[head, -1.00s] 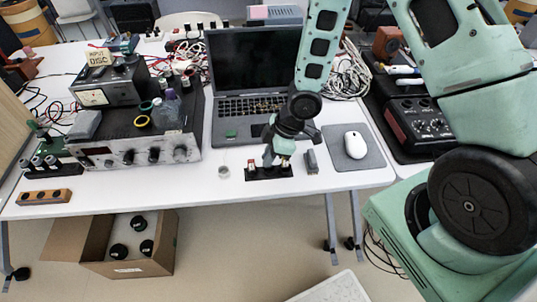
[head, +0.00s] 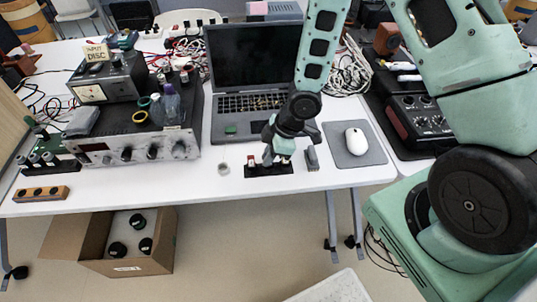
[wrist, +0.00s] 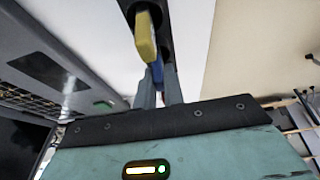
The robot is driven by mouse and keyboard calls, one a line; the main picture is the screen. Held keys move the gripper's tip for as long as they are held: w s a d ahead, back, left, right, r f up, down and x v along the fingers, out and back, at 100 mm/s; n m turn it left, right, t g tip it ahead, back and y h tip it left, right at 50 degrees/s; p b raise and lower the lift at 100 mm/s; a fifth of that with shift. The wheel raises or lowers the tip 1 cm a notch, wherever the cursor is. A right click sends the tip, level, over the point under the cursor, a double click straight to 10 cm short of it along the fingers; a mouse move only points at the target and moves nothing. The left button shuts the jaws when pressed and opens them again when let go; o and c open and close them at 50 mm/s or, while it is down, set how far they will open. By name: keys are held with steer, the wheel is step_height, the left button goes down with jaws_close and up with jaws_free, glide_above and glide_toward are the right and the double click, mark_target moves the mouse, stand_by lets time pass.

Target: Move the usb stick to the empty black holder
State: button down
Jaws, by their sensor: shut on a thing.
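My gripper (head: 274,160) is low over the table in front of the laptop, at the black holder (head: 256,172). In the wrist view, my gripper (wrist: 160,88) has its fingers shut on a blue piece, which appears to be the usb stick (wrist: 157,70). A yellow piece (wrist: 146,40) stands in front of it, at the dark holder strip. A red-and-white piece (head: 251,159) stands at the holder's left part. My fingers hide part of the holder, and I cannot tell whether the blue piece is seated in it or above it.
The laptop (head: 255,65) is just behind, with a small green item (head: 231,130) on it. A dark grey block (head: 312,158) stands close right of my gripper, then a mouse (head: 356,141) on a pad. A small white cup-like item (head: 223,168) is to the left.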

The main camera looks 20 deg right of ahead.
steer(key=c, duration=1)
jaws_free()
steer(key=shift+r, duration=0.1)
step_height(320, 180, up, 5)
steer(key=p, duration=0.5)
